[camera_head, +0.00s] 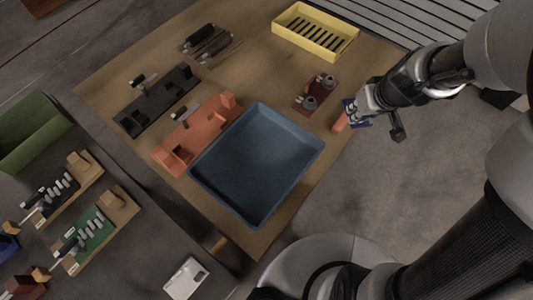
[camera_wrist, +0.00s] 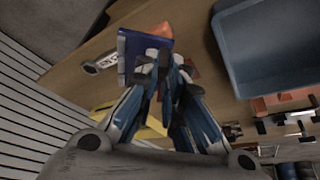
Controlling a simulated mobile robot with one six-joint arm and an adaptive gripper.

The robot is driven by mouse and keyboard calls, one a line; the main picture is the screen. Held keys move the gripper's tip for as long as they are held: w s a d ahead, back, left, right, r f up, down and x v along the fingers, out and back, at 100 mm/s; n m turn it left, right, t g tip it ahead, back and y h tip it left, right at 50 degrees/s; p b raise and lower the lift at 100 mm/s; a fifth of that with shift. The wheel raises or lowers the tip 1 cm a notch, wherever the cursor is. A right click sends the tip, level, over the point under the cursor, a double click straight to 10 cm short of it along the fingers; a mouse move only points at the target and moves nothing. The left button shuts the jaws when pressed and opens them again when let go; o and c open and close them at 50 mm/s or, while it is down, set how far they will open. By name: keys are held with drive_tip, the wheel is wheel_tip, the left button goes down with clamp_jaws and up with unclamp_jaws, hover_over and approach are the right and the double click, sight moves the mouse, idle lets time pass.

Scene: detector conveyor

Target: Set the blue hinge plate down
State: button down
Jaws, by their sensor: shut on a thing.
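The blue hinge plate (camera_head: 349,107) is at my gripper (camera_head: 354,112) near the right edge of the table in the head view. In the wrist view the plate (camera_wrist: 135,55) stands beside the fingertips of my gripper (camera_wrist: 165,68), which is shut on it. The plate appears held above the surface. An orange piece (camera_head: 340,122) shows just past it, and its tip (camera_wrist: 162,29) also shows in the wrist view. I cannot tell whether that piece is joined to the plate. The fingers hide part of the plate.
A blue tray (camera_head: 255,165) lies on the brown table (camera_head: 160,60), left of my gripper. A red-brown block with grey knobs (camera_head: 317,94), a yellow slotted bin (camera_head: 315,32), an orange fixture (camera_head: 198,132) and a black fixture (camera_head: 157,100) stand around it. Bare table lies between several of them.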

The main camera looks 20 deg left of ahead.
drive_tip(key=s+a+r+n+g+y+p, duration=0.3)
drive_tip(key=s+a+r+n+p, duration=0.15)
drive_tip(key=a+n, duration=0.5)
wheel_tip(320, 180, up, 4)
drive_tip(key=f+n+g+p, duration=0.1)
drive_tip(key=n+g+p, duration=0.2)
drive_tip(key=n, duration=0.5)
hover_over(278, 152)
drive_tip(key=d, duration=0.2)
drive_tip(key=shift+h, duration=0.3)
drive_tip(key=f+b, duration=0.2)
drive_tip(key=f, duration=0.4)
drive_tip(key=f+b, duration=0.2)
drive_tip(key=f, duration=0.4)
drive_tip(key=w+f+b, duration=0.1)
drive_tip(key=f+b, duration=0.1)
drive_tip(key=f, duration=0.5)
drive_tip(key=shift+f, duration=0.1)
drive_tip(key=shift+f, duration=0.1)
drive_tip(key=c, duration=1.7)
unclamp_jaws()
